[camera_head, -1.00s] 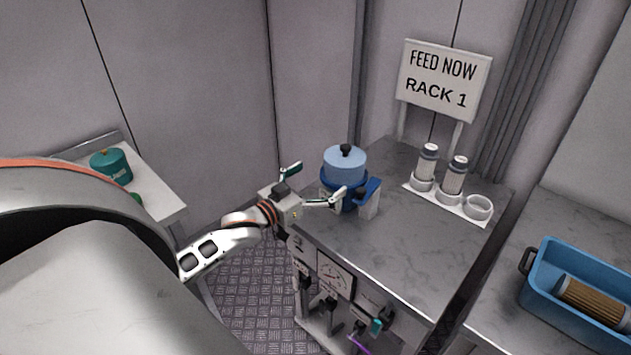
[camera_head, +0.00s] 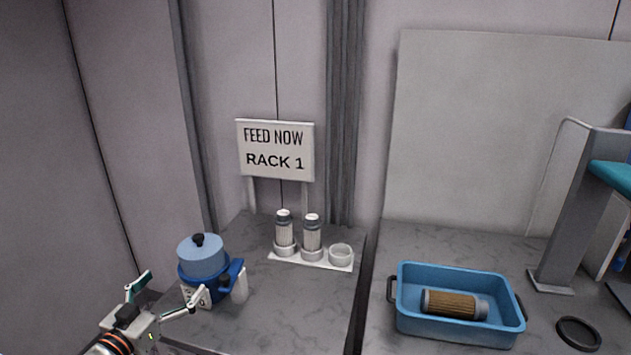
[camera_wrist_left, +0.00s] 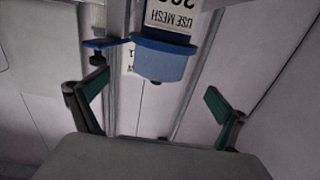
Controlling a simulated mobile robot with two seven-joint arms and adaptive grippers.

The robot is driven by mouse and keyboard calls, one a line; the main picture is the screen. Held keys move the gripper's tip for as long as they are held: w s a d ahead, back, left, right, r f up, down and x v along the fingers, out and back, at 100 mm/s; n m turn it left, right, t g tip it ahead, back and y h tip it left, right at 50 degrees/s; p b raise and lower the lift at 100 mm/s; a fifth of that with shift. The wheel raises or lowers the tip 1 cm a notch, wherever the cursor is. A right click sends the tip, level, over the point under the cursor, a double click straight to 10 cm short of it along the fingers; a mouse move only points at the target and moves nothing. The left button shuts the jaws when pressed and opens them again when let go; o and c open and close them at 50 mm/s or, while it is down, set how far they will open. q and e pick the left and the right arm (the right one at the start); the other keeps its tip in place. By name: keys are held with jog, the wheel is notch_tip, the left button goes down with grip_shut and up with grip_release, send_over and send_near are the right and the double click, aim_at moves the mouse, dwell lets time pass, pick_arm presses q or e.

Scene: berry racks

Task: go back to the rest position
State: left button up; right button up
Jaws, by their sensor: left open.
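My left gripper (camera_head: 165,298) is at the lower left of the head view, its fingers spread and empty. It is just in front of and to the left of a blue pot-like housing (camera_head: 203,262) with a light blue lid and black knob, on the grey counter. In the left wrist view the open green-padded fingers (camera_wrist_left: 158,103) show with nothing between them. The blue housing (camera_wrist_left: 161,62) appears upside down beyond them, with a "USE MESH" label. My right gripper is not in view.
A white holder (camera_head: 330,262) on the counter bears two capped cartridges (camera_head: 312,233) and one empty cup. The "FEED NOW RACK 1" sign (camera_head: 275,150) stands behind. At right, a blue tray (camera_head: 458,337) holds a brown pleated filter (camera_head: 449,304); a black ring (camera_head: 578,334) lies beside it.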

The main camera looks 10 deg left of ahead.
pick_arm(q)
jog(key=s+d+f+g, duration=0.1)
jog(key=f, duration=0.1)
jog(key=s+d+f+y, duration=0.1)
jog(key=f, duration=0.1)
jog(key=s+d+f+m+g, duration=0.1)
jog(key=f, duration=0.1)
jog(key=shift+s+d+g, duration=0.3)
jog(key=shift+s+d, duration=0.05)
jog(key=shift+s, duration=0.05)
jog(key=s+d+f+m+g+y, duration=0.2)
jog(key=s+f+m+g, duration=0.15)
jog(key=s, duration=0.65)
jog(key=s+d+f+m+g+y, duration=0.25)
jog(key=s+g, duration=0.25)
jog(key=s, duration=0.5)
jog(key=w+d+f+n+t+h, duration=0.2)
jog(key=d+f+h, duration=0.5)
jog(key=d+f, duration=0.6)
jog(key=shift+d+f+n+t, duration=0.3)
jog(key=shift+d+n+t, duration=0.6)
jog(key=shift+d, duration=0.3)
jog(key=shift+w, duration=0.1)
